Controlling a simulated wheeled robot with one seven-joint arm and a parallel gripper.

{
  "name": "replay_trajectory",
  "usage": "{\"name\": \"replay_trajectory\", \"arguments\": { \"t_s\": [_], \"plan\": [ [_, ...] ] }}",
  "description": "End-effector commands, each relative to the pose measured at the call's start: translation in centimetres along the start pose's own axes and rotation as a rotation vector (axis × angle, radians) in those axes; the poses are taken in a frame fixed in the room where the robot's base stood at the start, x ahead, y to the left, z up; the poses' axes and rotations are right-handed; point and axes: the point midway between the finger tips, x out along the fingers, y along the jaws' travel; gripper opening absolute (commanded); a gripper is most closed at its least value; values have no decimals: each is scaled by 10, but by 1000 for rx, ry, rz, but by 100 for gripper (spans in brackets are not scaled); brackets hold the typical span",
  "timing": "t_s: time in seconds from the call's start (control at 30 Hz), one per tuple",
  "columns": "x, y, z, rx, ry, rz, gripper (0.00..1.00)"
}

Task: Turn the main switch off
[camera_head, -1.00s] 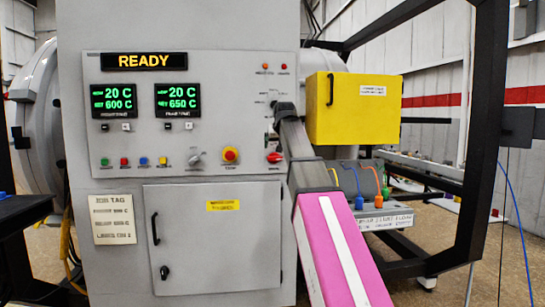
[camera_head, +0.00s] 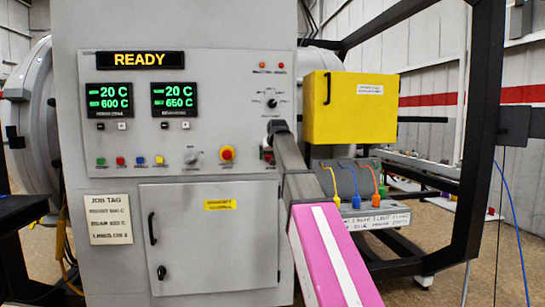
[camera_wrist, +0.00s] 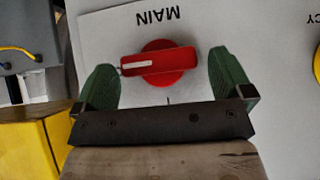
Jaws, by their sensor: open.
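The main switch (camera_wrist: 160,62) is a red rotary knob on a light grey panel, under an upside-down "MAIN" label in the wrist view. Its bar handle lies nearly level there, with a white stripe toward the left end. My gripper (camera_wrist: 160,68) is open, with one green finger on each side of the knob. Gaps show between the knob and both fingers. How deep the fingertips reach toward the panel is hard to tell. In the head view my gripper (camera_head: 278,127) is at the panel's lower right, and the switch there is mostly hidden behind my arm.
A red-and-yellow emergency button (camera_head: 227,154) sits left of the switch. A grey selector (camera_head: 271,102) is above it. A yellow box (camera_head: 350,108) projects at the right, close to my arm. A cabinet door (camera_head: 209,238) is below. The display reads READY.

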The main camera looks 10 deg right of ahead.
Motion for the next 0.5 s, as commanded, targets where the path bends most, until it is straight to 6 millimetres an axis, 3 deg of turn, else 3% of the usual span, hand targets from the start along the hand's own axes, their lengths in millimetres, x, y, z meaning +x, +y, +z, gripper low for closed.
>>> {"name": "replay_trajectory", "arguments": {
  "t_s": [0.27,0.4,0.5],
  "plan": [
    [1,0,0,0,0,0,98],
    [1,0,0,0,0,0,52],
    [1,0,0,0,0,0,49]
  ]
}}
